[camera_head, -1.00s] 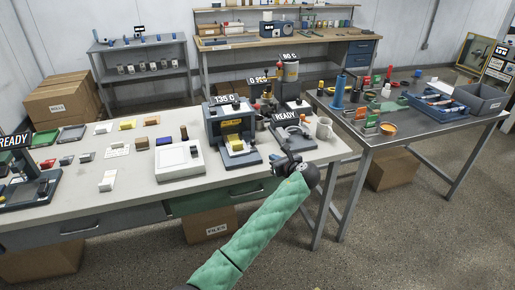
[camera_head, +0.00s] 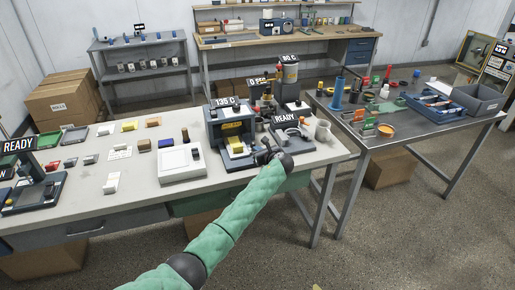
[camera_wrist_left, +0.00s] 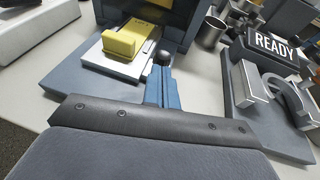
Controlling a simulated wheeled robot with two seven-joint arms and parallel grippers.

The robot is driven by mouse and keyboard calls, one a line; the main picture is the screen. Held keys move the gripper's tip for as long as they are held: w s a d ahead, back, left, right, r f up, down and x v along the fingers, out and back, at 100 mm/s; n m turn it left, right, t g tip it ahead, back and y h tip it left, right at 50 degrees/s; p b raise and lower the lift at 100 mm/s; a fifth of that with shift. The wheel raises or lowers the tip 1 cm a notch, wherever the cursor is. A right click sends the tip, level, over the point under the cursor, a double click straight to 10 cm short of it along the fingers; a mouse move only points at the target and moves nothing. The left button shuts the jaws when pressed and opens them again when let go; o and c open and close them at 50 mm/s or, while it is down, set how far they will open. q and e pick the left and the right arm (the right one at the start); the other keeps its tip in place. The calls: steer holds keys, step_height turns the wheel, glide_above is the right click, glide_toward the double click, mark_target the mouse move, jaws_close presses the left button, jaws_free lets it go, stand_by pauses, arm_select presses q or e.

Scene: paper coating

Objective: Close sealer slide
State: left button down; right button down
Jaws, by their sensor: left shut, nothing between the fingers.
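The sealer (camera_head: 229,125) is a dark blue-grey press under a "135 C" sign, on the light bench. Its slide sticks out at the front, carrying a yellow block (camera_head: 234,145). In the left wrist view the slide (camera_wrist_left: 94,52) is a pale metal plate with the yellow block (camera_wrist_left: 122,40) on it, partly outside the sealer's opening. My left gripper (camera_head: 262,156) is at the slide's front right side. In the wrist view its blue fingers (camera_wrist_left: 163,88) are together, close to a black round knob (camera_wrist_left: 163,57); I cannot tell whether they touch it. My right gripper is out of view.
To the right of the sealer stands a grey device with a "READY" sign (camera_wrist_left: 277,43), close to my fingers. A metal cup (camera_wrist_left: 211,31) is behind. A white box (camera_head: 181,163) sits left of the sealer. The bench front edge is clear.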

arm_select(q)
steer(key=shift+w+a, duration=0.15)
steer(key=shift+w, duration=0.05)
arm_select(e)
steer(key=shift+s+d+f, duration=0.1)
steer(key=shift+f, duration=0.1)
